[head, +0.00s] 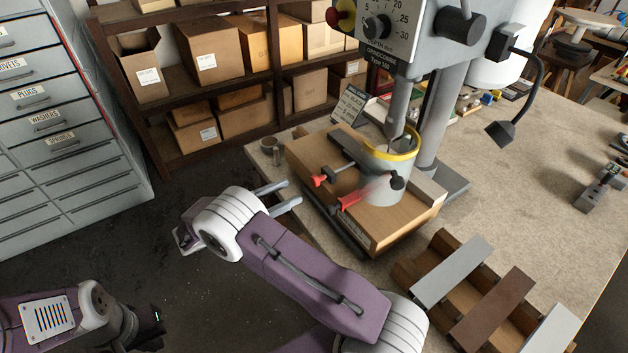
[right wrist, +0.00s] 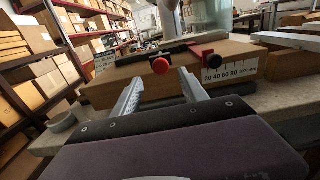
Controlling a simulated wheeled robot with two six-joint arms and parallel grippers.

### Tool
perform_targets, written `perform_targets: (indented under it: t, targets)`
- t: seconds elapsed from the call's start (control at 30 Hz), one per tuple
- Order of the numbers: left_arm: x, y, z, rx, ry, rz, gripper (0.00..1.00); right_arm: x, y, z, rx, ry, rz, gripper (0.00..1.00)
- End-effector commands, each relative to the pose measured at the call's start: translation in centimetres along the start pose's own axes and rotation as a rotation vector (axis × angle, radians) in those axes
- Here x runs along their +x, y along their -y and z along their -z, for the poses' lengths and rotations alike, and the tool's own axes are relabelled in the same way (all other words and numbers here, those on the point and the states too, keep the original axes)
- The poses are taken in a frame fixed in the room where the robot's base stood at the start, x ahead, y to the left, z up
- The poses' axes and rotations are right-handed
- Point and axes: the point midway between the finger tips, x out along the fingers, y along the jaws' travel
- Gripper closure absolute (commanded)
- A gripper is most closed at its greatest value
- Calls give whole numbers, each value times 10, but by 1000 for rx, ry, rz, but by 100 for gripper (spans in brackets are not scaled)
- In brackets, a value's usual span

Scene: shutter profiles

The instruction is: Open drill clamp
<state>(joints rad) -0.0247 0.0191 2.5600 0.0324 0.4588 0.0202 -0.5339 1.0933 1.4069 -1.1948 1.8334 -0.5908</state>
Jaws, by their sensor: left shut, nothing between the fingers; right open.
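The drill clamp has a red-tipped lever (head: 318,181) and a red handle (head: 352,199) with a black knob; it sits on a wooden jig block (head: 392,222) below the drill press (head: 398,100). A clear guard with a yellow rim (head: 392,150) hides part of it. In the right wrist view a red knob (right wrist: 160,66) and a red handle (right wrist: 206,38) show above the block. My right gripper (head: 279,195) is open and empty, left of the block and apart from the clamp; its fingers also show in the right wrist view (right wrist: 161,90). My left gripper (head: 157,322) is shut and empty, low at the left.
A wooden rack (head: 408,270) with grey, brown and white profiles lies at the bench's front right. A small metal cup (head: 278,155) stands at the bench's left edge. A drawer cabinet (head: 60,130) and box shelves (head: 215,75) stand behind. Open floor lies between cabinet and bench.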

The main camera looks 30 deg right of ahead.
Motion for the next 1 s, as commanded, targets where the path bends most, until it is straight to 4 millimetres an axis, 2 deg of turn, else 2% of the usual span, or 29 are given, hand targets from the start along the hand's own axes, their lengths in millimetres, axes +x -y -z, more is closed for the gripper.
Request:
perform_targets:
  t: [0.17,0.4,0.6,0.7,0.93,0.97,1.0]
  targets:
    - [-2,0,0,0,0,0,100,5,0,-2,-1,9,1,49]
    - [-11,0,1,0,0,0,100,53,0,-3,-2,6,4,49]
    - [-15,0,2,0,0,0,100,84,0,-2,0,6,2,49]
    - [-16,0,2,0,0,0,100,90,0,-2,0,4,1,49]
    - [-15,0,2,0,0,0,100,91,0,-1,0,4,0,49]
    - [-15,0,2,0,0,0,100,91,0,-1,0,4,0,55]
    - [-15,0,2,0,0,0,100,91,0,-1,0,4,0,66]
